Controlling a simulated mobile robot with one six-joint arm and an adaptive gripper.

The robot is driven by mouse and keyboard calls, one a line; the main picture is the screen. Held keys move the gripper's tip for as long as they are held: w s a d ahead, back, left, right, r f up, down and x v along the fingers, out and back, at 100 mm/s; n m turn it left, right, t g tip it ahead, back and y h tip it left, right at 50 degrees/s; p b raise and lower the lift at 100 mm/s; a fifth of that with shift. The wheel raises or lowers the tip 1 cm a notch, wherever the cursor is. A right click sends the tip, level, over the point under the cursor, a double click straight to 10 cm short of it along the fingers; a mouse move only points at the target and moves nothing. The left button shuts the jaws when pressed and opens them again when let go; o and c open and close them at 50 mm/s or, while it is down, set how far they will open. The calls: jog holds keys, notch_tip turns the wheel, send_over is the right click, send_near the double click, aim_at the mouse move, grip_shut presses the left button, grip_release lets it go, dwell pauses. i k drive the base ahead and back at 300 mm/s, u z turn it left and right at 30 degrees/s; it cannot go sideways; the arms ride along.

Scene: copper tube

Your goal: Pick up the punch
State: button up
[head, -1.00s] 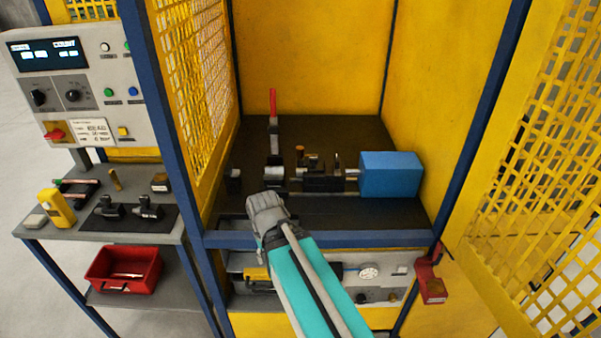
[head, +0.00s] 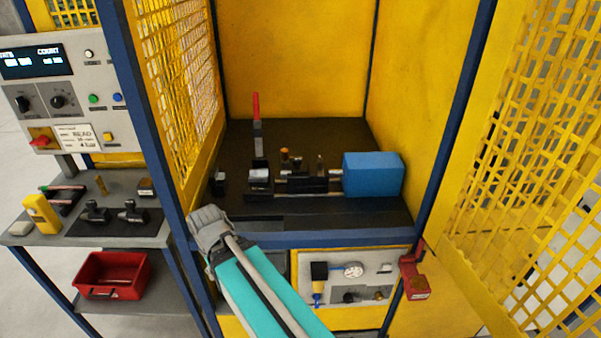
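Two dark, short tool-like parts lie on a black mat on the left side bench: one (head: 96,214) on the left and one (head: 133,213) on the right. One of them may be the punch, but I cannot tell which at this size. My gripper (head: 207,222) is at the end of my teal arm, in front of the cage's blue front frame, to the right of the bench and apart from these parts. Its fingers are not clear from behind, so I cannot tell whether it is open or holds anything.
A blue post (head: 163,160) stands between the bench and the cage. Inside the cage are a blue block (head: 373,174), a red-handled lever (head: 256,106) and small fixtures. A red bin (head: 112,275) sits on the lower shelf. A yellow mesh door (head: 530,150) stands open at right.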

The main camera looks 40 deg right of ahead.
aim_at(297, 168)
jog(key=z, duration=0.05)
jog(key=k, duration=1.05)
jog(key=z, duration=1.05)
jog(key=i, duration=1)
